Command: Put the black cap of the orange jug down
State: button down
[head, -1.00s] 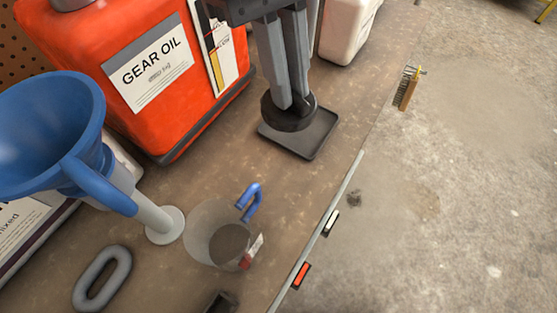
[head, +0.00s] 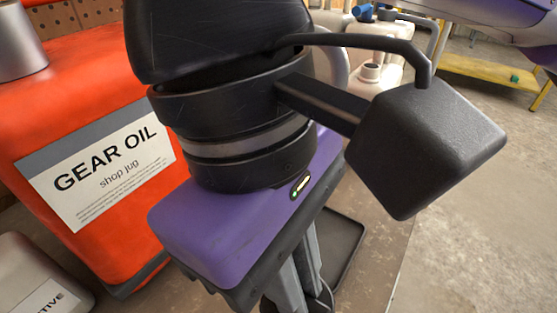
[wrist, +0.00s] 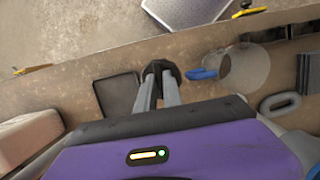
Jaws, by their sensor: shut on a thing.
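My gripper (head: 298,288) is shut on the black cap (head: 323,297), which is mostly hidden under the purple gripper body in the head view. In the wrist view the round black cap (wrist: 161,68) is between the fingertips (wrist: 158,84). A dark shallow tray (wrist: 117,95) lies on the bench just left of the cap there; in the head view the tray (head: 347,243) shows partly behind the fingers. I cannot tell whether the cap touches anything below it. The orange jug (head: 60,118), labelled GEAR OIL, stands left of my gripper.
A clear measuring cup (wrist: 247,72) with a blue handle (wrist: 203,73) stands right of the cap in the wrist view, near a grey ring-shaped handle (wrist: 280,103). White containers (head: 372,80) stand behind my wrist. The bench edge drops to a concrete floor (head: 450,250).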

notch_tip(320, 180, down, 8)
jog(key=shift+f+b, duration=0.15)
jog(key=shift+b, duration=0.5)
jog(key=shift+f, duration=0.1)
jog(key=shift+f, duration=0.1)
jog(key=c, duration=1.5)
grip_release()
jog(key=p+v, duration=0.2)
jog(key=v, duration=1)
jog(key=shift+r, duration=0.25)
jog(key=shift+s, duration=0.1)
